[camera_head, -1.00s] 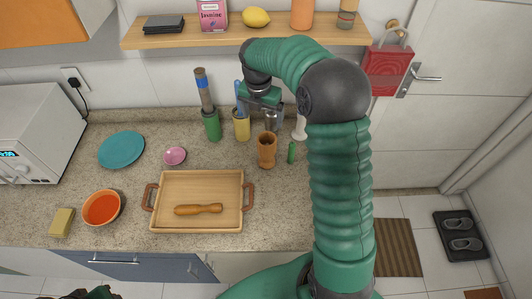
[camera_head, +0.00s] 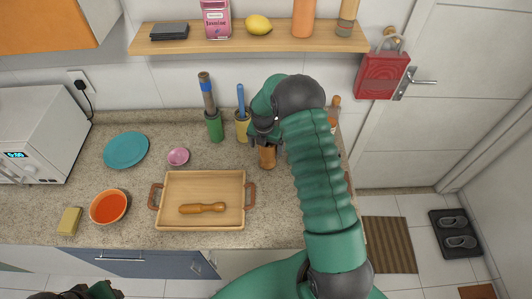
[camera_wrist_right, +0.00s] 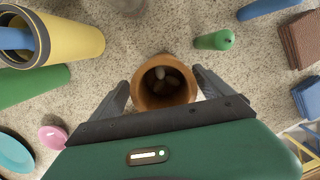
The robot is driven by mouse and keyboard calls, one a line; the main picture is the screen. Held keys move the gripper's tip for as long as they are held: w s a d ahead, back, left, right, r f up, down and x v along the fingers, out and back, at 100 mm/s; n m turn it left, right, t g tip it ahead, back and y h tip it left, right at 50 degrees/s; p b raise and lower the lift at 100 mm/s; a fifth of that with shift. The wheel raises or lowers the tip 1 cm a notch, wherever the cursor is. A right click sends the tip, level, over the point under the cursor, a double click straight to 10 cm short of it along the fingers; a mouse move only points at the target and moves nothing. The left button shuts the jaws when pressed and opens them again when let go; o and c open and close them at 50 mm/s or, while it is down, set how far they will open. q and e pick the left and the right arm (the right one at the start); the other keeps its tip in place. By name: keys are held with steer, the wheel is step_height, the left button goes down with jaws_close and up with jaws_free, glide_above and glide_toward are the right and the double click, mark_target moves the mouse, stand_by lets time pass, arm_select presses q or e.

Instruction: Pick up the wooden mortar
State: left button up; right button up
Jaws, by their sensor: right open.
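The wooden mortar (camera_head: 267,158) stands upright on the counter, right of the yellow cup, its upper part hidden by my right gripper in the head view. In the right wrist view the mortar (camera_wrist_right: 164,84) shows from above with its round dark opening. My right gripper (camera_head: 262,140) is over it, open, with one finger on each side of the mortar; the fingers (camera_wrist_right: 163,85) look apart from its wall. A wooden pestle-like piece (camera_head: 203,208) lies on the tray. Only a dark piece of my left gripper (camera_head: 88,291) shows at the bottom left edge.
The wooden tray (camera_head: 203,223) lies in front. A green holder (camera_head: 215,128) and a yellow cup (camera_head: 242,129) stand left of the mortar. A small green bottle (camera_wrist_right: 215,40) is close on its right in the wrist view. A shelf (camera_head: 270,47) hangs above.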

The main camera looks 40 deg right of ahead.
steer(key=shift+d+f, duration=0.1)
steer(key=shift+d, duration=0.15)
steer(key=shift+d+f, duration=0.15)
steer(key=shift+d, duration=0.4)
steer(key=c, duration=0.7)
steer(key=shift+a, duration=0.15)
steer(key=c, duration=0.5)
steer(key=shift+a, duration=0.3)
steer(key=c, duration=0.5)
arm_select(q)
steer(key=shift+d, duration=0.25)
arm_select(e)
steer(key=shift+r, duration=0.2)
jaws_close()
